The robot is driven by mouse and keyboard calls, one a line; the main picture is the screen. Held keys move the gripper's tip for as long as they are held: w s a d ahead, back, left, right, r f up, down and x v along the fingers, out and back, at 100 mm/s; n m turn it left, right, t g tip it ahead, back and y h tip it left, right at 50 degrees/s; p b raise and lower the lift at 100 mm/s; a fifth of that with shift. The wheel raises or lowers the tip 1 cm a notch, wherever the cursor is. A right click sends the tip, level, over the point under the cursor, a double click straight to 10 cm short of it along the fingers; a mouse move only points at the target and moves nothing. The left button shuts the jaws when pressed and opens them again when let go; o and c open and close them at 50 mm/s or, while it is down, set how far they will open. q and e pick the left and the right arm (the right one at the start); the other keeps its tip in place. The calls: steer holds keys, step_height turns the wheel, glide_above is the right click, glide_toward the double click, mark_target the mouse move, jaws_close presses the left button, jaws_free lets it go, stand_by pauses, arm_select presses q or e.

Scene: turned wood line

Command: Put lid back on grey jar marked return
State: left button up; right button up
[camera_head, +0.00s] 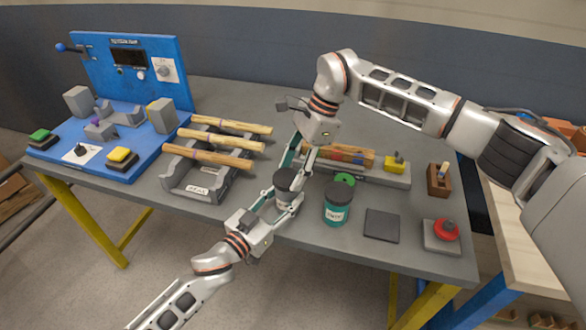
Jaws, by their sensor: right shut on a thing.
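A small grey jar (286,198) stands near the front edge of the bench. A dark round lid (287,175) is at its top; I cannot tell whether it is seated or just above it. My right gripper (290,168) reaches down from above and is shut on the lid. My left gripper (277,204) comes from the front edge, its fingers around the jar's lower part; whether they press on it is unclear. The jar's marking is hidden or too small to read. A teal jar (337,211) with a dark lid and pale label stands to the right.
A green ring (345,179) lies behind the teal jar. A dark square pad (382,226) and a red button box (443,235) are to the right.

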steer(key=shift+f, duration=0.6)
stand_by(0.3)
